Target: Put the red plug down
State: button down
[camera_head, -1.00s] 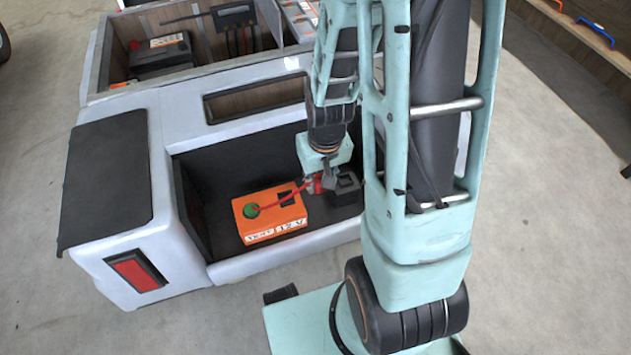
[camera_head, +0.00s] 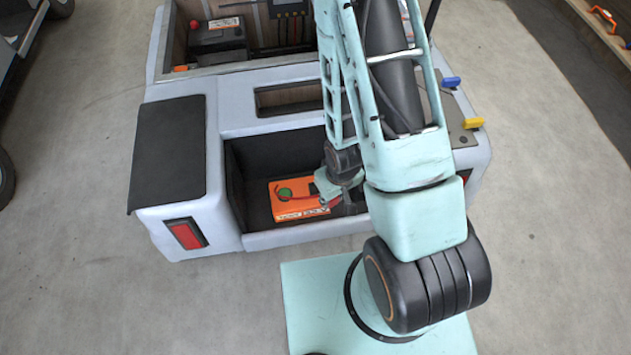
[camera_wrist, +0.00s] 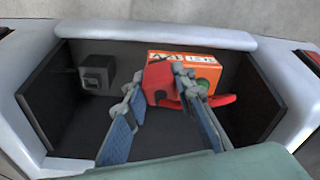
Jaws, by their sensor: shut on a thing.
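The red plug (camera_wrist: 157,77) is between the fingers of my gripper (camera_wrist: 158,84) in the wrist view, and my gripper is shut on it. The plug is in front of an orange box (camera_wrist: 208,66) and overlaps it in the picture; I cannot tell whether they touch. A red lead (camera_wrist: 218,100) shows beside the right finger. In the head view the orange box (camera_head: 286,203), with a green round part on top, lies in the cart's dark open bay. My gripper (camera_head: 328,190) is at the box's right end, and the plug is mostly hidden there.
A dark grey block with a square socket (camera_wrist: 97,72) stands at the left of the bay in the wrist view. The bay floor (camera_wrist: 85,115) is bare in front of it. Pale walls (camera_head: 300,237) edge the bay. The cart's upper compartment holds a black battery (camera_head: 217,36).

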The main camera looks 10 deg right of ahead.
jog(key=shift+s+a+r+p, duration=0.25)
jog(key=shift+s+a+p, duration=0.15)
jog(key=shift+s+p, duration=0.15)
jog(key=b, duration=0.1)
jog(key=f+b, duration=0.1)
jog(key=b, duration=0.1)
jog(key=shift+w+a, duration=0.2)
jog(key=shift+w, duration=0.2)
jog(key=b, duration=0.2)
jog(key=w+b, duration=0.1)
jog(key=b, duration=0.2)
jog(key=shift+a+f, duration=0.1)
jog(key=shift+f, duration=0.1)
jog(key=shift+w+b, duration=0.1)
jog(key=shift+b, duration=0.5)
jog(key=b, duration=0.3)
jog(key=shift+f, duration=0.15)
